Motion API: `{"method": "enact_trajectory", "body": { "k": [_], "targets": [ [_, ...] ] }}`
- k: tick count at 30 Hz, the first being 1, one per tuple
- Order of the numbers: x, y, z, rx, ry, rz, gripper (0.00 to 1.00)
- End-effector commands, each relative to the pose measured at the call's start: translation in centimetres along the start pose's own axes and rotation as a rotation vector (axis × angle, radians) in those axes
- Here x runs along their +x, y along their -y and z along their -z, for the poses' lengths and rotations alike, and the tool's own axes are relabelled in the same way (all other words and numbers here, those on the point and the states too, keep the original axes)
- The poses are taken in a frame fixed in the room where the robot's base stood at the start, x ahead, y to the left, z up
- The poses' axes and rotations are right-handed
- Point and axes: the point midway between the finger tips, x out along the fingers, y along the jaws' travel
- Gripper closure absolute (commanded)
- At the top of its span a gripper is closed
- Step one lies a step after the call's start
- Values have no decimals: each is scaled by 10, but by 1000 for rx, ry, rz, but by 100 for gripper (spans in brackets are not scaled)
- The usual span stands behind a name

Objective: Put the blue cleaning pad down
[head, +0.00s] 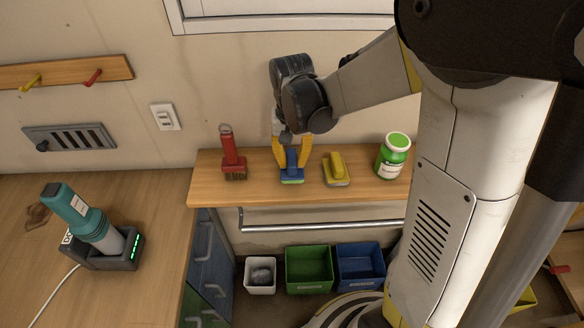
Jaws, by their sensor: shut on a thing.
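The blue cleaning pad (291,178) is on the wooden shelf, between a red brush and a yellow pad. My gripper (292,160) has yellow fingers and comes down from above, shut on the blue pad's handle. The pad's base looks level and close to or touching the shelf; I cannot tell which. The fingers hide part of the handle.
On the wooden shelf (258,192), a red brush (232,158) stands left and a yellow pad (336,169) right, both close by. A green-lidded jar (393,156) stands further right. A metal rail (320,224) runs below. Several bins, including a green bin (308,270), sit underneath.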

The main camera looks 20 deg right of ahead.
Motion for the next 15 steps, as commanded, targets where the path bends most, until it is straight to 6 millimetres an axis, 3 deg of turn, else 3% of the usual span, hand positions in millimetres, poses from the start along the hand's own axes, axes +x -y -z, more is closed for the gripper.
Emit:
{"method": "enact_trajectory", "body": {
  "k": [4, 15],
  "targets": [
    [25, 0, 0, 0, 0, 0, 100],
    [29, 0, 0, 0, 0, 0, 100]
  ]
}}
